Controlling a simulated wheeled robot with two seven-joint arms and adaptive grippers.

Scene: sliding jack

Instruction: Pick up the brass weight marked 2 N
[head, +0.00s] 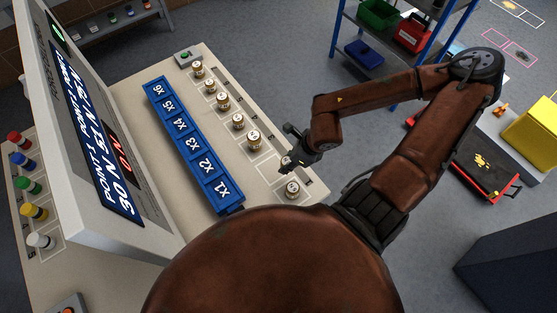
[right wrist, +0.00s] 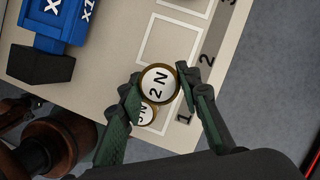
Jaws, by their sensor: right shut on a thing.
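The brass weight marked 2 N (right wrist: 158,83) has a round white top with a brass rim. In the right wrist view it sits between the two green-padded fingers of my right gripper (right wrist: 163,94), which is shut on it. In the head view my right gripper (head: 293,161) is over the near end of the weight row, and the held weight is mostly hidden. Another brass weight (right wrist: 147,114) shows partly behind the held one; it stands on the bench in the head view (head: 292,189). My left gripper is not in view.
Several other brass weights (head: 238,121) stand in outlined squares along the bench (head: 262,160). A blue rail with slots marked X1 to X6 (head: 193,143) lies beside them. A tilted screen panel (head: 95,130) stands at left. The square numbered 2 (right wrist: 172,40) looks empty.

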